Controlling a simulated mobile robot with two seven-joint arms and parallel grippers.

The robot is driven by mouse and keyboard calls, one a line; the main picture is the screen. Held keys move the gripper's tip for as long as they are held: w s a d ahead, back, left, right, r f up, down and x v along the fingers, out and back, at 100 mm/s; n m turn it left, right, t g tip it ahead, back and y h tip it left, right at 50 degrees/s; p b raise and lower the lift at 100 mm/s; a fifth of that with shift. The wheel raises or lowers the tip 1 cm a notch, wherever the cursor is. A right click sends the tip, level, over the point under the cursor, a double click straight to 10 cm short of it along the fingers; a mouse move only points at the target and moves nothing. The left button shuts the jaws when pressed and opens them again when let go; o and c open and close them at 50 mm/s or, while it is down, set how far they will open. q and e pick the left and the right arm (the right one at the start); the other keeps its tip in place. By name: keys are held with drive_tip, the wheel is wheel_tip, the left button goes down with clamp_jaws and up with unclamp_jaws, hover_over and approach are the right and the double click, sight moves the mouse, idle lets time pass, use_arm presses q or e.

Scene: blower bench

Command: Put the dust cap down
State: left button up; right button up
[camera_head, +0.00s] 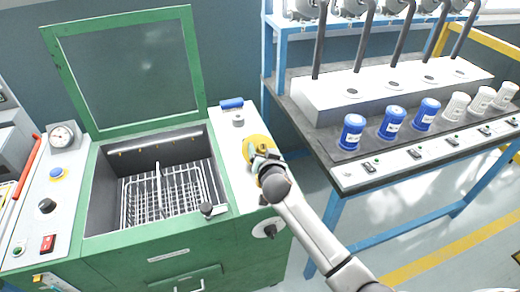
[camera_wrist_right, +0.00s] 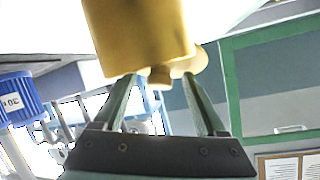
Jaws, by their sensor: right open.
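The dust cap seems to be the gold-yellow cylinder (camera_wrist_right: 142,30) with a small round stub (camera_wrist_right: 160,78) at the top of the right wrist view. In the head view a small gold piece (camera_head: 262,147) shows over a yellow disc (camera_head: 250,142) on the green machine's white right ledge. My right gripper (camera_head: 264,160) is at this spot; its fingers are apart. In the wrist view the stub lies between the fingertips (camera_wrist_right: 161,84), with gaps beside it. The arm partly hides the disc, and contact under the cap cannot be told. My left gripper is not in view.
The green machine's open tank (camera_head: 105,200) holds a wire basket (camera_head: 165,195), with its lid (camera_head: 130,75) raised. A blue cylinder (camera_head: 232,103) lies behind the disc. A black knob (camera_head: 207,208) is near the tank's front. Blue and white cups (camera_head: 352,132) stand on the right bench.

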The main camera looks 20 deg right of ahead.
clamp_jaws()
idle(0.4)
drive_tip(key=shift+r, duration=0.1)
